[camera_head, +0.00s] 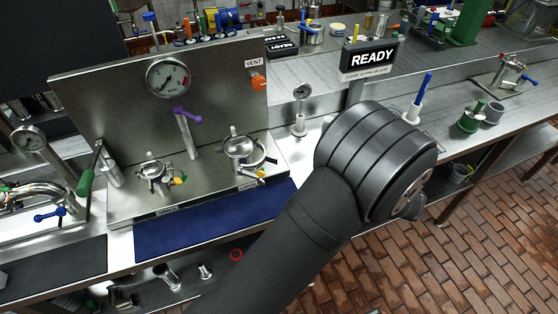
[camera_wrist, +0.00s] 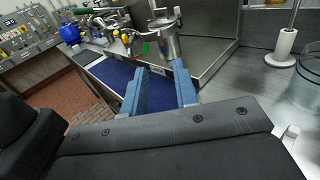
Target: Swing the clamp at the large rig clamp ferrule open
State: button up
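In the head view, the large ferrule (camera_head: 238,148) stands at the right of the steel rig, with a metal clamp (camera_head: 262,158) beside it. A yellow part (camera_head: 262,174) sits at the clamp's front. In the wrist view, a steel cylinder (camera_wrist: 163,42), apparently the large ferrule, stands beyond my fingers, with yellow and green parts to its left. I cannot tell the clamp's exact state. My gripper (camera_wrist: 160,85) has two blue fingers spread apart with nothing between them. They point toward the cylinder without visible contact. In the head view my arm hides the gripper.
A smaller ferrule with a clamp (camera_head: 152,170) stands to the left on the rig. A purple-handled post (camera_head: 184,132) rises between them. A blue mat (camera_head: 215,221) lies clear in front. A READY sign (camera_head: 370,58) and a small gauge (camera_head: 302,91) stand right of the panel.

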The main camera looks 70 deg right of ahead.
jog(key=w, duration=1.2)
jog(key=shift+c, duration=0.2)
grip_shut()
